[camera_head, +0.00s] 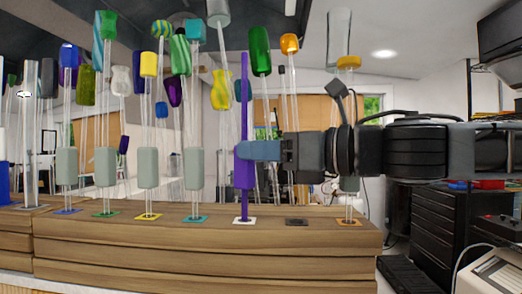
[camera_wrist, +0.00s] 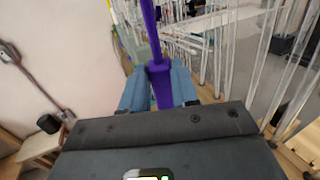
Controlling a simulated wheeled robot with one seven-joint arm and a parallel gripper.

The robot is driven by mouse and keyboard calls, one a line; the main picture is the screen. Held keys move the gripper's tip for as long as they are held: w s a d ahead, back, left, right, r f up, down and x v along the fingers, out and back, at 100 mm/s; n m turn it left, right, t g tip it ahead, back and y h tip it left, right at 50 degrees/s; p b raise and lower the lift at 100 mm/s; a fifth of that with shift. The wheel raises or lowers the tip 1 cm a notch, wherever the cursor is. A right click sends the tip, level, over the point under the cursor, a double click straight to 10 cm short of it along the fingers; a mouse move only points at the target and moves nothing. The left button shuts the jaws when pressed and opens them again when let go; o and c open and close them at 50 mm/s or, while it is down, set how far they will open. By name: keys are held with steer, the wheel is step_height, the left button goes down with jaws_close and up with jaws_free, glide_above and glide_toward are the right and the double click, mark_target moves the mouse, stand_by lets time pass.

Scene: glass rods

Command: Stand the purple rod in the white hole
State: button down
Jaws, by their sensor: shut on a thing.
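The purple rod (camera_head: 245,95) stands upright, with a thicker purple sleeve along its lower part. My gripper (camera_head: 243,150) comes in level from the right and is shut on the rod at the top of that sleeve. The rod's thin lower end reaches down to the white-marked hole (camera_head: 238,221) in the wooden block; I cannot tell how deep it sits. In the wrist view the purple rod (camera_wrist: 151,30) runs between the two blue fingers of my gripper (camera_wrist: 160,88). Its lower end is hidden there by the gripper body.
The wooden block (camera_head: 200,250) holds rods with grey-green sleeves (camera_head: 194,168) in blue, green, yellow and teal holes to the left. A clear rod stands in the orange hole (camera_head: 349,222). The dark hole (camera_head: 297,221) is empty. Several glass rods with coloured ends crowd behind.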

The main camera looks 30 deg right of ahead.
steer(key=shift+f, duration=0.15)
steer(key=c, duration=0.8)
jaws_free()
